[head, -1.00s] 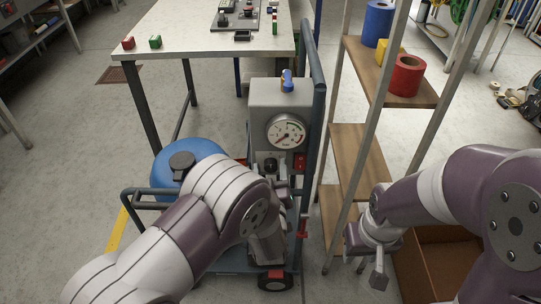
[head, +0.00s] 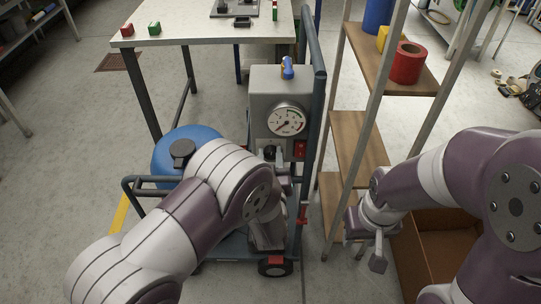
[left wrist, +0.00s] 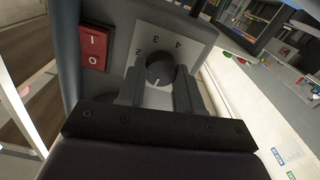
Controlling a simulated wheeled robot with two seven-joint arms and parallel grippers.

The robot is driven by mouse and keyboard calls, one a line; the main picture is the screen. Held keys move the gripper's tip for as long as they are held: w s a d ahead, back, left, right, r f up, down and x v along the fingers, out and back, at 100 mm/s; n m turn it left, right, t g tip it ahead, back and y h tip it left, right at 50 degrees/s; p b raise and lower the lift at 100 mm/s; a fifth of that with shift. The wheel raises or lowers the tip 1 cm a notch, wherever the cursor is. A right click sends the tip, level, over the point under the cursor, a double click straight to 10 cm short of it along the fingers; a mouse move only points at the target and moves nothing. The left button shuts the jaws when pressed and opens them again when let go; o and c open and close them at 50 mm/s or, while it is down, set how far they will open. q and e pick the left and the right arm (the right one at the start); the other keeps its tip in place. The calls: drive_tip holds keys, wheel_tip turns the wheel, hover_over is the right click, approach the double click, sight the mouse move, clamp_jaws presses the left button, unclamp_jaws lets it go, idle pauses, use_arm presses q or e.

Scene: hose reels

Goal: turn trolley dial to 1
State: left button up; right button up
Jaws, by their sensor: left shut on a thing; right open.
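The trolley (head: 265,88) stands with its grey box and gauge facing me. Its dial (left wrist: 159,68) is a round black knob on a light plate. The numbers 2, 3 and 4 show around it; I cannot see a 1. The white mark on the knob points toward the bottom of the left wrist view. My left gripper (left wrist: 158,84) is shut on the dial, one finger on each side. In the head view my left arm hides most of that gripper. My right gripper (head: 379,248) is open and empty, in front of the shelf.
A red switch (left wrist: 95,47) sits beside the dial plate. A blue tank (head: 198,141) stands left of the box. The table (head: 210,38) is behind, and the wooden shelf (head: 362,137) is close on the right. A cardboard box (head: 440,245) lies under my right arm.

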use_arm(q)
drive_tip(key=m+p, duration=0.2)
drive_tip(key=m, duration=0.3)
drive_tip(key=shift+d+r, duration=0.1)
drive_tip(key=shift+m+p, duration=0.9)
drive_tip(key=shift+m, duration=1)
drive_tip(key=o, duration=1)
drive_tip(key=shift+o, duration=0.2)
